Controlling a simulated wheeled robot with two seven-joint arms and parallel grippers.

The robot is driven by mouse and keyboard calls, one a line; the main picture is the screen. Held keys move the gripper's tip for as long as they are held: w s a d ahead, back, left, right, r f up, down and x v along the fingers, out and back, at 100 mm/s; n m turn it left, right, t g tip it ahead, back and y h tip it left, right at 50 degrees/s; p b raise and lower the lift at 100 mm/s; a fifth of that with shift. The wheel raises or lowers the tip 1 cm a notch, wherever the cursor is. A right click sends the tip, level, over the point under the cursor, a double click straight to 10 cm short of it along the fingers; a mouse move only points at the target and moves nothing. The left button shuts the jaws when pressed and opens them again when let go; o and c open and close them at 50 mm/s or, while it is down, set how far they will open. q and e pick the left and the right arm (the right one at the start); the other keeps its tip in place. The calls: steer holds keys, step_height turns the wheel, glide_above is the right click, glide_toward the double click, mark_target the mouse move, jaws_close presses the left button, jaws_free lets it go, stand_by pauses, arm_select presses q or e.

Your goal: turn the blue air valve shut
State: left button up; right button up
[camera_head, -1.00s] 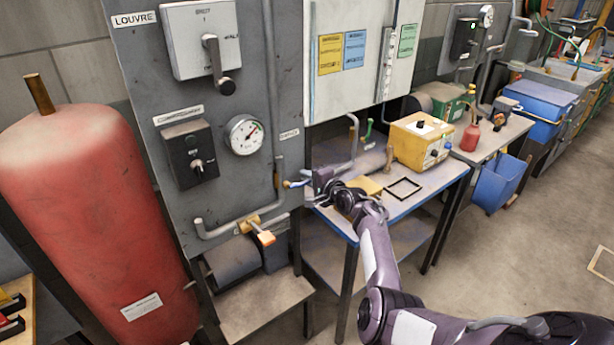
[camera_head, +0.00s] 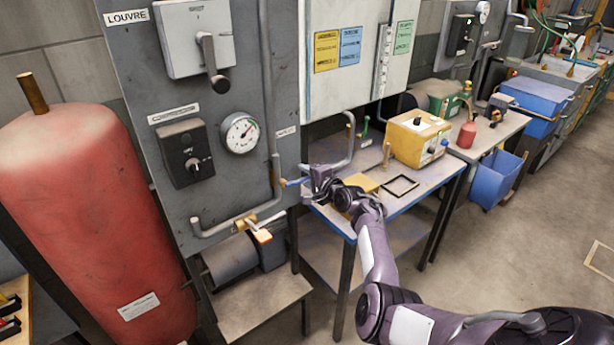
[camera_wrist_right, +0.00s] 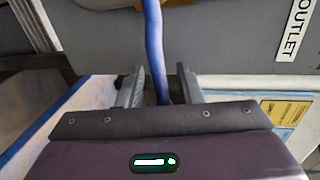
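The blue air valve handle (camera_head: 293,182) sticks out at the right edge of the grey panel, low down beside a grey pipe. My right gripper (camera_head: 312,180) is at its right end. In the right wrist view the blue handle (camera_wrist_right: 154,45) runs down between the two grey fingers of my right gripper (camera_wrist_right: 161,78). The fingers stand apart, with a gap visible on the right of the handle. Whether the left finger touches it I cannot tell. My left gripper is not in view.
The grey panel (camera_head: 240,75) carries a gauge (camera_head: 240,133) and black switch box (camera_head: 186,152). An orange-handled valve (camera_head: 257,232) sits lower left. The workbench (camera_head: 430,178) under my right arm holds a yellow box (camera_head: 418,140) and a black frame (camera_head: 400,186). A red tank (camera_head: 95,215) stands left.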

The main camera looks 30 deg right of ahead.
steer(key=shift+s, duration=0.45)
steer(key=v, duration=0.6)
steer(key=shift+s+r, duration=0.2)
steer(key=shift+s, duration=0.2)
steer(key=shift+d, duration=0.1)
steer(key=s+a+f+n+g+b, duration=0.1)
steer(key=s+a+f+n+g, duration=0.3)
steer(key=f, duration=0.8)
steer(key=s+a+f+n+g, duration=0.1)
steer(key=s+a+f+n, duration=0.1)
steer(key=s+a+f, duration=0.65)
steer(key=s+a+f+n+g+b, duration=0.1)
steer(key=s+a+f+n+g, duration=0.1)
steer(key=f, duration=1.2)
steer(key=s+a+f+n+g, duration=0.2)
steer(key=s+a+f+n, duration=0.1)
steer(key=s+f, duration=0.6)
steer(key=s+a+f+n+g, duration=0.25)
steer(key=s+f, duration=0.35)
steer(key=s, duration=0.5)
steer(key=s+f+n+g, duration=0.1)
steer(key=s+f+n, duration=0.2)
steer(key=s, duration=0.7)
steer(key=s+a+f+n+g+h+b, duration=0.1)
steer(key=s+f+n+g, duration=0.1)
steer(key=s, duration=0.9)
steer(key=shift+s+a+f+n, duration=0.2)
steer(key=shift+a+f+n, duration=0.1)
steer(key=shift+f+n, duration=0.5)
